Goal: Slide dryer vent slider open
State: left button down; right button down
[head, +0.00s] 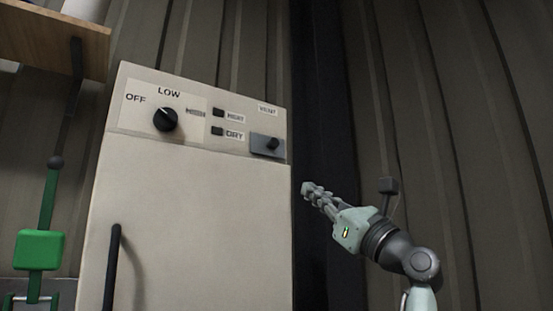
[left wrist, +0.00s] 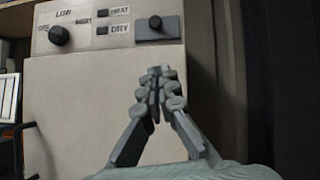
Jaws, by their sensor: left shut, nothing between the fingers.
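The dryer vent slider (head: 267,146) is a dark grey plate with a small black knob, under the VENT label at the right end of the dryer's panel. Its knob sits toward the right of the plate in the head view. The slider also shows in the left wrist view (left wrist: 158,27), above the fingertips. My left gripper (head: 308,189) is shut and empty, to the right of and below the slider, apart from it. Its closed fingers also show in the left wrist view (left wrist: 158,73). My right gripper is in neither view.
The pale dryer (head: 190,220) has a black dial (head: 165,119), two small dark buttons (head: 218,122) and a black door handle (head: 112,265). A wooden shelf (head: 50,38) hangs upper left. A green lever device (head: 38,250) stands at left. Ribbed wall lies behind.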

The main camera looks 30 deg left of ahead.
aim_at(270, 148)
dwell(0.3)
